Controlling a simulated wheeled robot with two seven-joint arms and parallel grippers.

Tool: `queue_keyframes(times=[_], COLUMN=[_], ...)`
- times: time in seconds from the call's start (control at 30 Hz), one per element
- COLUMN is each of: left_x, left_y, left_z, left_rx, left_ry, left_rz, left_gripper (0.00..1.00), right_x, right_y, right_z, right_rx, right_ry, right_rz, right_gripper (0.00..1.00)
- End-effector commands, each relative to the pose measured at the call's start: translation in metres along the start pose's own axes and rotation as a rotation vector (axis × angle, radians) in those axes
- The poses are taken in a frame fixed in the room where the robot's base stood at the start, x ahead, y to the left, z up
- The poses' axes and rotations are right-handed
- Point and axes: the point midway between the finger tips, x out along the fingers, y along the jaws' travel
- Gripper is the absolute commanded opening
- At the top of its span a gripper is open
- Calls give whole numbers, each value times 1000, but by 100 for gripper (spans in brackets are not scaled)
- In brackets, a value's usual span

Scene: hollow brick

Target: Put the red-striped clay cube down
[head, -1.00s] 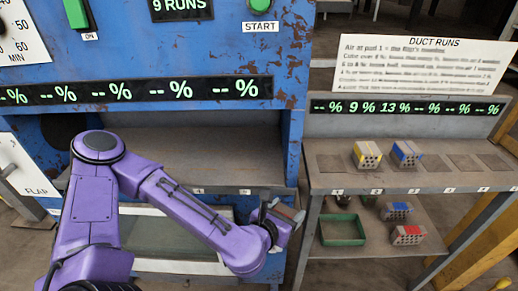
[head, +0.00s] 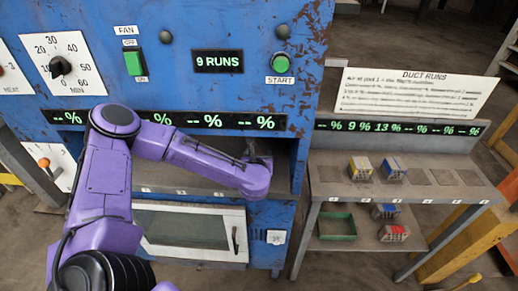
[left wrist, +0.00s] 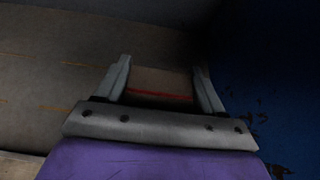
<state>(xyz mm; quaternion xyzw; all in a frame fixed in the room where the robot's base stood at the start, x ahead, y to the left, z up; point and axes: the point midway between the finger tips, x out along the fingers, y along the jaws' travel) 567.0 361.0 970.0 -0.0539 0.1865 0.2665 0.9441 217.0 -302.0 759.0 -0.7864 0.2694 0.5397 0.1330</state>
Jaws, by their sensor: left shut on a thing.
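The red-striped clay cube (left wrist: 160,83) shows in the left wrist view as a dull grey-brown block with a red stripe, between the two fingers of my left gripper (left wrist: 160,70). The gripper is shut on it. In the head view my left gripper (head: 259,150) reaches into the right end of the recess in the blue machine (head: 305,60). The cube is hidden or too dark to make out there. Whether it touches the recess floor (head: 205,180) I cannot tell. My right gripper is not in view.
A blue wall (left wrist: 275,85) stands close to the right finger. Open floor lies to the left. A side bench (head: 330,190) holds a yellow-marked brick (head: 361,168) and a blue-marked brick (head: 392,167). Below are a green tray (head: 337,226) and a red-marked brick (head: 393,233).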

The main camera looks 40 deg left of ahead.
Motion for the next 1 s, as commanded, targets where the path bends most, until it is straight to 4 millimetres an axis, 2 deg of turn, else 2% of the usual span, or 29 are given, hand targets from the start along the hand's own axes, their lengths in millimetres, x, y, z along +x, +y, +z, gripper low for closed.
queue_keyframes(times=[0.03,0.1,0.3,0.4,0.5,0.9,0.93,1.0], left_x=[8,20,41,46,52,56,55,55], left_y=[0,0,-1,-1,-1,-1,-1,0], left_z=[8,12,20,0,-12,-20,-18,-18], left_rx=[2,0,0,6,3,-1,0,0], left_ry=[-2,-1,-1,4,1,-2,-1,-1], left_rz=[1,2,0,-2,-1,-2,-1,-1], left_gripper=[38,38,38,38,38,38,78,94], right_x=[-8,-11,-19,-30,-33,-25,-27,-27], right_y=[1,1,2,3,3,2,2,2], right_z=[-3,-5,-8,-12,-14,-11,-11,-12], right_rx=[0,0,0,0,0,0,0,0], right_ry=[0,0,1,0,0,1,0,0], right_rz=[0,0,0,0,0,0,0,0], right_gripper=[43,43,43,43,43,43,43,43])
